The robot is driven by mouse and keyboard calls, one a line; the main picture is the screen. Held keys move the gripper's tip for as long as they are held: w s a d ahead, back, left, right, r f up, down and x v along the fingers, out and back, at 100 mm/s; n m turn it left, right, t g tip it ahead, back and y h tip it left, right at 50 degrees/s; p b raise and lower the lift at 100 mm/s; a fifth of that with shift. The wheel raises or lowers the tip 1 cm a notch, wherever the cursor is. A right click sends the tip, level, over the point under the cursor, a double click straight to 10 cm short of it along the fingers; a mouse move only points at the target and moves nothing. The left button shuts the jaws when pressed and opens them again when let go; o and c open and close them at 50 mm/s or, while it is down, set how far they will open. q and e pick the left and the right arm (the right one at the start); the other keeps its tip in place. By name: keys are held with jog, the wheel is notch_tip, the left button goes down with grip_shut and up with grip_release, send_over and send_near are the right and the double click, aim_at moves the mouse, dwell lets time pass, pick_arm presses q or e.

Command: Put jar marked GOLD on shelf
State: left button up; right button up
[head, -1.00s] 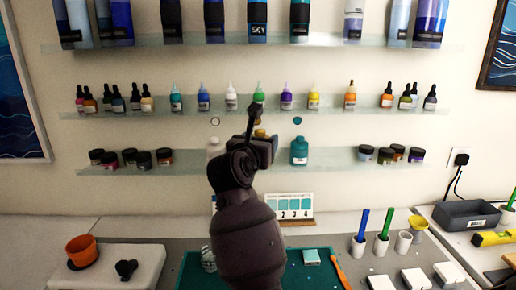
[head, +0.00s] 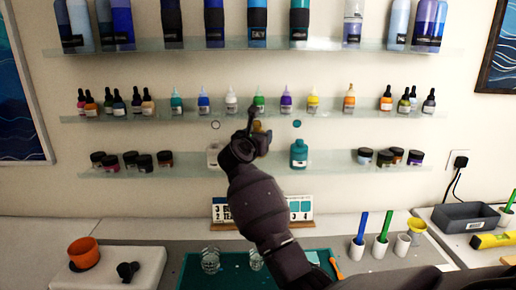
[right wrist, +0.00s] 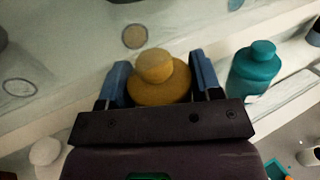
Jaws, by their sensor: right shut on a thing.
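The gold jar (right wrist: 160,85), a rounded bottle with a gold cap, is between the two fingers of my right gripper (right wrist: 161,78) in the right wrist view. The gripper is shut on it. In the head view my right gripper (head: 257,140) is at the lowest glass shelf (head: 335,163) and mostly hides the jar. A white jar (head: 213,156) is to its left and a teal jar (head: 299,153) to its right. A gold disc (right wrist: 134,36) is on the wall behind the jar. I cannot tell whether its base touches the shelf. My left gripper is not in view.
Small dark-lidded pots (head: 145,162) stand on the shelf's left, others (head: 396,154) on its right. Dropper bottles line the middle shelf (head: 200,115) above. Below are glass cups (head: 210,260) on a green mat (head: 196,277) and number cards (head: 300,208).

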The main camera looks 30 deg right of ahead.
notch_tip(320, 180, down, 3)
jog(key=shift+r, duration=0.1)
jog(key=shift+w+d+f, duration=0.1)
jog(key=shift+w+f, duration=0.1)
jog(key=shift+f, duration=0.45)
jog(key=shift+f, duration=0.3)
jog(key=shift+s+f, duration=0.1)
jog(key=shift+f, duration=0.45)
jog(key=o, duration=1.2)
jog(key=shift+f, duration=0.25)
jog(key=shift+r, duration=0.55)
jog(key=r+v, duration=0.1)
jog(key=v, duration=1.1)
jog(key=shift+b, duration=0.35)
